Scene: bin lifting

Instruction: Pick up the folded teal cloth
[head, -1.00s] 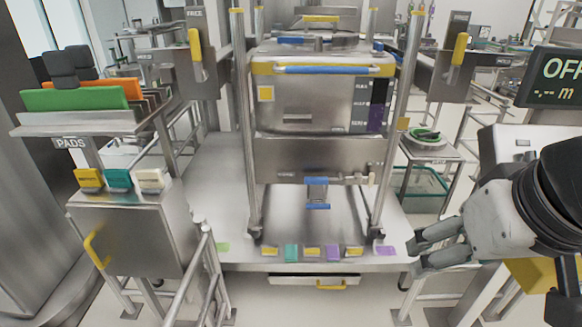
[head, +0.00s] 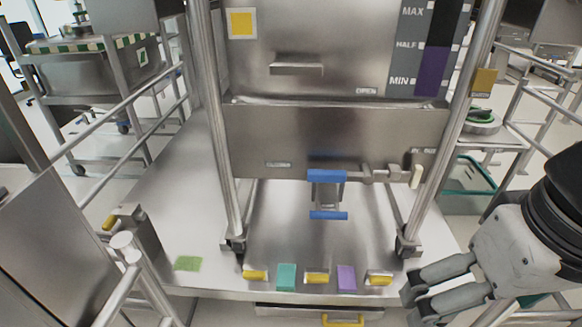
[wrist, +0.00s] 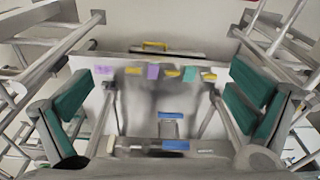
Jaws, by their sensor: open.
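A teal piece (head: 286,277) lies at the front edge of the metal platform, between two yellow blocks; it looks flat, and I cannot tell whether it is folded cloth. It also shows in the wrist view (wrist: 190,74), where the scene appears upside down. The small teal cloth seen earlier on the left cabinet is out of view now. My gripper (head: 411,292) is at the right, beside the platform's front right corner and apart from the teal piece. In the wrist view my gripper (wrist: 160,88) has its teal-padded fingers wide apart with nothing between them.
The metal platform (head: 180,220) carries a steel bin unit (head: 310,135) between upright posts. Yellow blocks (head: 317,278), a purple piece (head: 347,278) and a green patch (head: 187,264) lie along its front. Rails (head: 120,285) stand at the left. A yellow drawer handle (head: 343,321) is below.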

